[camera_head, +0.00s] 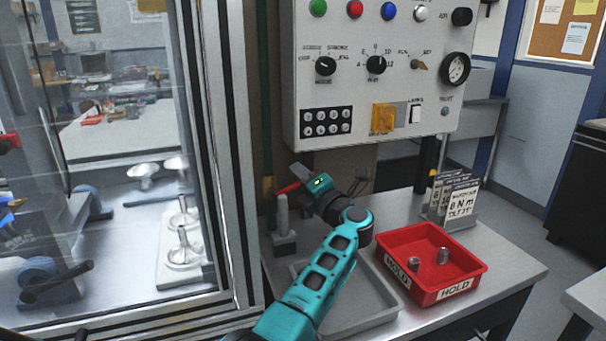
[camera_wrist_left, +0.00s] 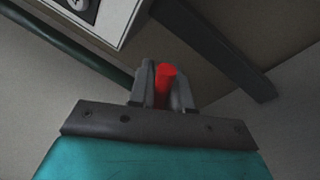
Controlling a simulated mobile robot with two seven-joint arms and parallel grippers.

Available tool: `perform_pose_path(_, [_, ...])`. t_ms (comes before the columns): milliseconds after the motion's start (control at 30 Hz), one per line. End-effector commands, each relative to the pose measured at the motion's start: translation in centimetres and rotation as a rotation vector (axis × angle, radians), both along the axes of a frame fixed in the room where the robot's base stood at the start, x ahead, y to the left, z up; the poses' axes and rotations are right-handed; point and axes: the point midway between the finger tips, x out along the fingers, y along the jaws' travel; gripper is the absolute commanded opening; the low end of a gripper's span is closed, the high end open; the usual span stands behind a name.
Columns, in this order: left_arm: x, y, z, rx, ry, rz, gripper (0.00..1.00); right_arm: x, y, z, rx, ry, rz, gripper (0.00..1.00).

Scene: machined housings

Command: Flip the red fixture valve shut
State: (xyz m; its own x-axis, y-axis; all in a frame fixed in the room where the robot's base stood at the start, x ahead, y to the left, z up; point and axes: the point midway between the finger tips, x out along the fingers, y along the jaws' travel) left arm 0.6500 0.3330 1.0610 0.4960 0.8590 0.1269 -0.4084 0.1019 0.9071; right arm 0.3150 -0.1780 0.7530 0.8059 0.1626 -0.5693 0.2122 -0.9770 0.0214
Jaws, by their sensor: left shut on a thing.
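The red valve handle (camera_head: 288,187) shows low beside the green and yellow upright pipe (camera_head: 266,120), below the control panel. My left gripper (camera_head: 301,174) reaches it from the right on its teal arm. In the left wrist view the red handle (camera_wrist_left: 165,80) stands between the two dark fingers of my left gripper (camera_wrist_left: 163,92), which are shut on it. The valve body and the handle's pivot are hidden or too small to make out. My right gripper is not in view.
The grey control panel (camera_head: 350,80) hangs just above my left gripper. A grey tray (camera_head: 375,318) lies under my arm. A red HOLD bin (camera_head: 462,247) with metal parts and a card stand (camera_head: 436,219) are to the right. A glazed enclosure (camera_head: 225,200) stands left.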

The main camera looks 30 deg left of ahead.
Motion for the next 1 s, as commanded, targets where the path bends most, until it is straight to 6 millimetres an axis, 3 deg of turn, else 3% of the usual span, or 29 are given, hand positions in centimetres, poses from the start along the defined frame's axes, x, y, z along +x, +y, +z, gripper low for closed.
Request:
perform_pose_path(500, [0.5,-0.5,-2.5,0.225,0.258,-0.001,0.00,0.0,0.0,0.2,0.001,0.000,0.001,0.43])
perform_pose_path(1000, [0.5,-0.6,-3.0,0.271,0.308,-0.003,0.00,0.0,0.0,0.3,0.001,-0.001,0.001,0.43])
